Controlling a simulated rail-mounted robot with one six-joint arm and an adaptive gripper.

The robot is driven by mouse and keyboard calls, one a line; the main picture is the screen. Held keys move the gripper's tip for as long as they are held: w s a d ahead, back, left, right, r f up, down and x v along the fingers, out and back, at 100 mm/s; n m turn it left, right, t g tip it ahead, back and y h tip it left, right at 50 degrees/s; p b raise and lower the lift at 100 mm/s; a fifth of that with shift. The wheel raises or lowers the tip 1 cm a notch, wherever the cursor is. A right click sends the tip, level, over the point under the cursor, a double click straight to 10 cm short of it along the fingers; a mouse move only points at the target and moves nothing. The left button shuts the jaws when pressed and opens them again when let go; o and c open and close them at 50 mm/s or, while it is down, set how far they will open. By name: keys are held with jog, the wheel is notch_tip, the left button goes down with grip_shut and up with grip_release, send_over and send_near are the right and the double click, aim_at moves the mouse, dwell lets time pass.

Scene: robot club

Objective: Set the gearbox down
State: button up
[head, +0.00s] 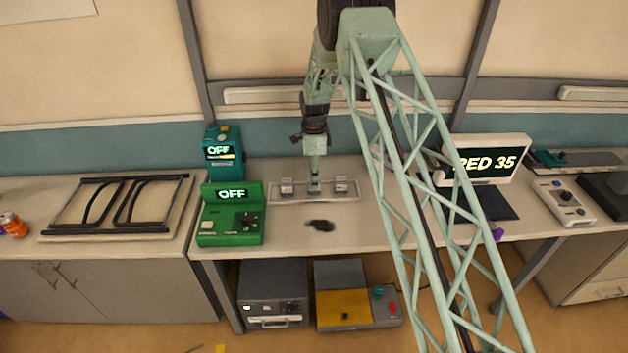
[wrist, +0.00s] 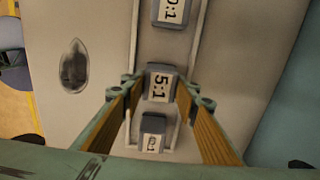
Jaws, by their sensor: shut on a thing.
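My gripper (head: 314,187) points down over the middle of a shallow pale tray (head: 300,199) on the bench. In the wrist view my gripper (wrist: 158,88) has its fingers shut on a grey gearbox (wrist: 159,83) labelled 5:1. In the head view the gripper covers most of this gearbox. I cannot tell whether its underside touches the tray. A second gearbox (head: 287,187), its label ending in 0:1, sits at the tray's left; it is at the top in the wrist view (wrist: 173,11). A third gearbox (head: 341,186) sits at the tray's right; it is low in the wrist view (wrist: 152,133).
A dark oval thing (head: 320,225) lies on the bench before the tray. A green device (head: 231,214) reading OFF stands left, with a teal one (head: 222,152) behind it. A display (head: 484,160) reading RED 35 stands right.

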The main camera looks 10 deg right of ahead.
jog(key=shift+f, duration=0.25)
jog(key=o, duration=1)
jog(key=shift+r, duration=0.15)
notch_tip(320, 180, up, 12)
jog(key=shift+r, duration=0.1)
dwell(0.5)
dwell(0.7)
